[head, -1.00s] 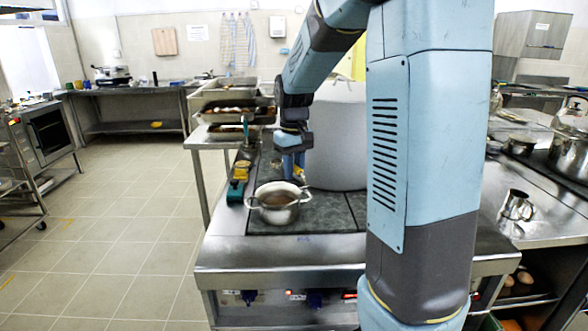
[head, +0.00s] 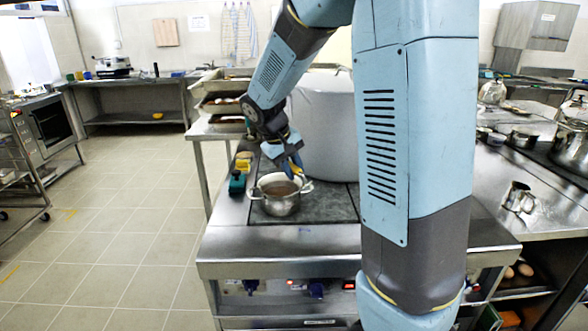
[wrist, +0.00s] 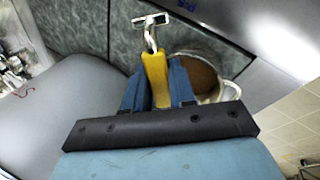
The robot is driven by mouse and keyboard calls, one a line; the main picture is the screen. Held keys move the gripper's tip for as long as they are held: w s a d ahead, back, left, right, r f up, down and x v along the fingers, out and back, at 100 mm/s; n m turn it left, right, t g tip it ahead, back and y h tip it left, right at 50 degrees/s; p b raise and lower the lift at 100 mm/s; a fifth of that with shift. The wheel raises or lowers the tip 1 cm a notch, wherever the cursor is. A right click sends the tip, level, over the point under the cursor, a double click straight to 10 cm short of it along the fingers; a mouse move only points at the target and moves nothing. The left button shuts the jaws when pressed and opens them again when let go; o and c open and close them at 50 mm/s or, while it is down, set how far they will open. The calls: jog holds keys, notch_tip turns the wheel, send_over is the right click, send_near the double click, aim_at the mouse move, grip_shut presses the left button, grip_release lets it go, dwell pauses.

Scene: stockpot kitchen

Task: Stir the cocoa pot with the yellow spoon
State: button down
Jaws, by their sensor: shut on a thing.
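A small silver pot (head: 280,204) with two handles and brown liquid stands at the front left of the dark stove top. It also shows in the wrist view (wrist: 228,92), partly hidden behind my gripper. My gripper (wrist: 160,98) is shut on a yellow handle (wrist: 155,70). The tool has a metal neck and a crosswise, T-shaped metal head, not clearly a spoon bowl. In the wrist view that head shows over the grey stove top, beside the pot. In the head view my gripper (head: 293,170) is tilted, just above and behind the pot's rim.
A large grey stockpot (head: 325,125) stands close behind and right of the small pot. Green and yellow items (head: 238,183) lie left of it. Trays (head: 225,105) stand at the back. A metal jug (head: 519,197) stands on the right counter. The floor at left is clear.

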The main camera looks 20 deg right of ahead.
jog(key=shift+a+t+h, duration=0.3)
jog(key=shift+h, duration=0.7)
jog(key=shift+s+a+f+t+h, duration=0.1)
jog(key=shift+a+f+t+h, duration=0.35)
jog(key=shift+h, duration=2.1)
jog(key=shift+s+a+f+t+h, duration=0.1)
jog(key=shift+a+f+t+h, duration=0.3)
jog(key=shift+h, duration=2.1)
jog(key=shift+s+a+f+t+h, duration=0.1)
jog(key=shift+a+f+t+h, duration=0.35)
jog(key=shift+h, duration=2.1)
jog(key=shift+a+r+t, duration=0.1)
jog(key=shift+r+t, duration=0.05)
jog(key=shift+t, duration=0.15)
